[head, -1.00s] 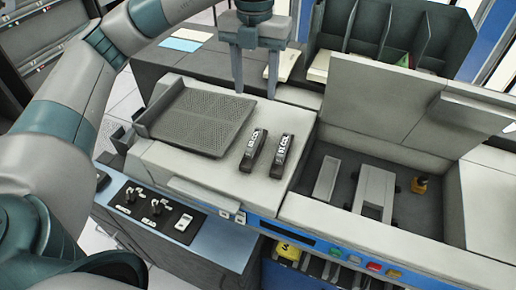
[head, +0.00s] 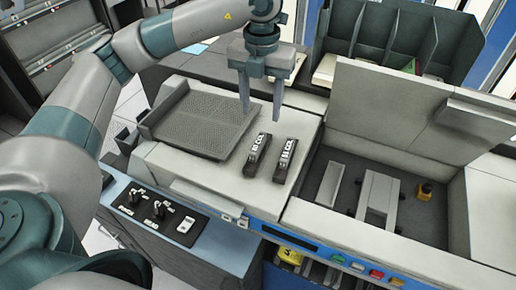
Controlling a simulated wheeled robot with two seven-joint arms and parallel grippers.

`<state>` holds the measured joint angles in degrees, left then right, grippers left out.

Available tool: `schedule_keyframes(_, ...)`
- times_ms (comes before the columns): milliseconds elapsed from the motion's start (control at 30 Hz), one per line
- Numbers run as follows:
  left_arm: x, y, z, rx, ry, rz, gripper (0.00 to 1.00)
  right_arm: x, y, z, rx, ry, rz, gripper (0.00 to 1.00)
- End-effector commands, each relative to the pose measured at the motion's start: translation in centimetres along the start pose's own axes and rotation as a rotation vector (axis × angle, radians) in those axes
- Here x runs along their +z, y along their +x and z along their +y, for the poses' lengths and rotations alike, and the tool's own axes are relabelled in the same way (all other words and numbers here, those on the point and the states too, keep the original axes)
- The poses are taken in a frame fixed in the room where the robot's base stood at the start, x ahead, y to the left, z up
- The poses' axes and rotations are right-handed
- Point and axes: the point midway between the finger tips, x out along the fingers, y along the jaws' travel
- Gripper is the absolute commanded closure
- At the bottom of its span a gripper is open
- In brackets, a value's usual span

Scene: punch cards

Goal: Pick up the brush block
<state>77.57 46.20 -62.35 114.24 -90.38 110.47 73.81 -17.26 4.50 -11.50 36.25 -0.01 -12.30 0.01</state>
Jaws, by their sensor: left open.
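Two small black blocks with white labels lie side by side on the light top of the machine: a left block (head: 257,156) and a right block (head: 285,161). Their labels seem to end in "COL"; I cannot tell which one the task names as the brush block. My left gripper (head: 261,114) is open and empty, its two fingers pointing down above and just behind the blocks, apart from both. My right gripper is not in view.
A dark perforated tray (head: 196,122) sits left of the blocks. To the right is an open bay (head: 335,208) with grey parts and a small yellow-orange part (head: 424,191), its lid (head: 390,110) raised behind. A dark divided rack (head: 395,40) stands at the back.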

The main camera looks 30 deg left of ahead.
Motion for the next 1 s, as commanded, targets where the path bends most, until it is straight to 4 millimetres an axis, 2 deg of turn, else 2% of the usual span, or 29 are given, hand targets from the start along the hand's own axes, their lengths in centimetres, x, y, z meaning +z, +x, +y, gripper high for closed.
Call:
schedule_keyframes(33, -0.1, 0.6, 0.1, 0.001, 0.001, 0.004, 0.52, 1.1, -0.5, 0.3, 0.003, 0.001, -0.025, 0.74)
schedule_keyframes(300, -0.1, 5.4, 0.1, 0.001, 0.0, 0.004, 0.52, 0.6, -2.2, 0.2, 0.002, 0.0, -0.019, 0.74)
schedule_keyframes(433, -0.1, 7.0, 0.1, 0.0, 0.0, 0.003, 0.52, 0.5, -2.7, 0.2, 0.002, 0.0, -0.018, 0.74)
schedule_keyframes(600, 0.0, 7.9, 0.0, -0.001, 0.0, -0.001, 0.52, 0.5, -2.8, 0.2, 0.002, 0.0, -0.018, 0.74)
schedule_keyframes(1000, -0.1, 8.2, 0.1, 0.0, -0.001, 0.001, 0.52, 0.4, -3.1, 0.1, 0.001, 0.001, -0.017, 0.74)
